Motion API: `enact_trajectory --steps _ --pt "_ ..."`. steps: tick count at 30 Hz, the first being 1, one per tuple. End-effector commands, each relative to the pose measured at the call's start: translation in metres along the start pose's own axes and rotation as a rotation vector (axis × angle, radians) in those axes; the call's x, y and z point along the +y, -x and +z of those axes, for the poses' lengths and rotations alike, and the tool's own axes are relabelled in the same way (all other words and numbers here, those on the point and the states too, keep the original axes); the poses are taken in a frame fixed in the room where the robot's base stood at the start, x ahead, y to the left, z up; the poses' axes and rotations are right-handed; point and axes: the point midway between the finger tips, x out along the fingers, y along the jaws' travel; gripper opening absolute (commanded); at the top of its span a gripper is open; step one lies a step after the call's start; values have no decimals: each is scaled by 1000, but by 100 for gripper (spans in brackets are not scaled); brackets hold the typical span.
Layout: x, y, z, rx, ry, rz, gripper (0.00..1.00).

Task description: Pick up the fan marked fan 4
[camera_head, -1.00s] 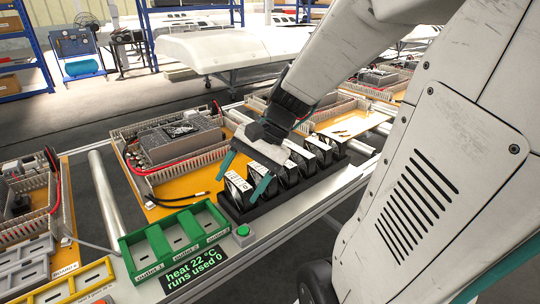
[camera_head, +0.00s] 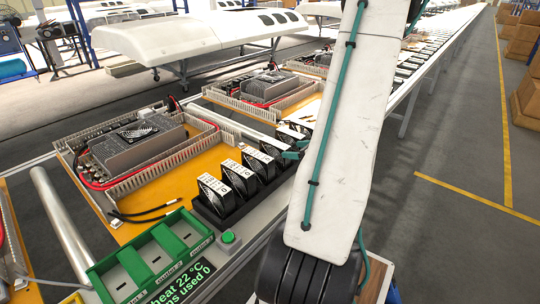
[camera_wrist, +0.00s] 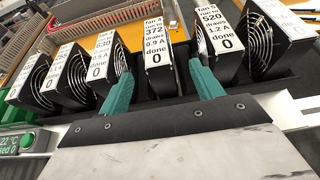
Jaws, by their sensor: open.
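The fan marked fan 4 (camera_wrist: 154,48) stands upright in the middle of the wrist view, with a white label reading 372, draws 0.9 A, done 0. In the head view it appears as the fourth fan from the left (camera_head: 273,147), partly hidden. My gripper (camera_wrist: 162,88) is open, one teal finger on each side of fan 4 in the picture. Fan 5 (camera_wrist: 215,35) is close by the right finger and fan 3 (camera_wrist: 106,56) by the left one. Whether the fingers touch any fan cannot be told. In the head view my gripper (camera_head: 294,152) is largely behind my arm.
The fans stand close together in a black rack (camera_head: 214,218). A green outlet tray (camera_head: 108,270) and a green button (camera_head: 229,237) are at its left. A grey unit (camera_head: 138,143) sits on the orange board behind, with cables near the rack.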

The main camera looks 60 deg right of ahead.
Motion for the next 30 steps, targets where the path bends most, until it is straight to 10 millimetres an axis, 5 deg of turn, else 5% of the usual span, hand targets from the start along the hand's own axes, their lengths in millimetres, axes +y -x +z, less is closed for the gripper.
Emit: enact_trajectory --steps 7,21,30 --pt "-2 -11 -2 0 -7 -5 65" --pt "-3 -71 0 0 -6 -7 65" --pt "-2 -76 0 0 -5 -6 65"
